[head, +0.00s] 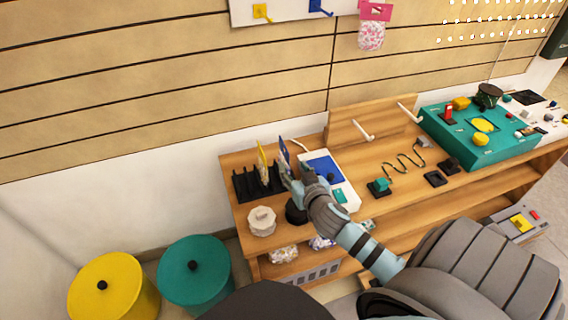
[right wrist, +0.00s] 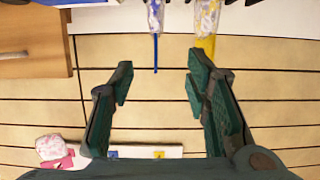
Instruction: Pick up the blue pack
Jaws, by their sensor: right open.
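The blue pack (head: 284,153) stands upright and edge-on in a black slotted rack (head: 244,186) on the wooden bench. A yellow pack (head: 262,160) stands just left of it in the same rack. My right gripper (head: 292,178) is beside the blue pack, on its right, and partly covers its lower part. In the right wrist view my right gripper (right wrist: 157,82) is open and empty. The blue pack (right wrist: 155,42) shows there beyond the fingertips, roughly in line with the gap, with the yellow pack (right wrist: 206,30) to its right. My left gripper is not in view.
A white, lidded jar (head: 262,221) stands in front of the rack, and a white device with a blue panel (head: 325,168) is to the right. A pink pack (head: 371,35) hangs on the wall board. Yellow (head: 115,290) and teal (head: 194,272) bins stand lower left.

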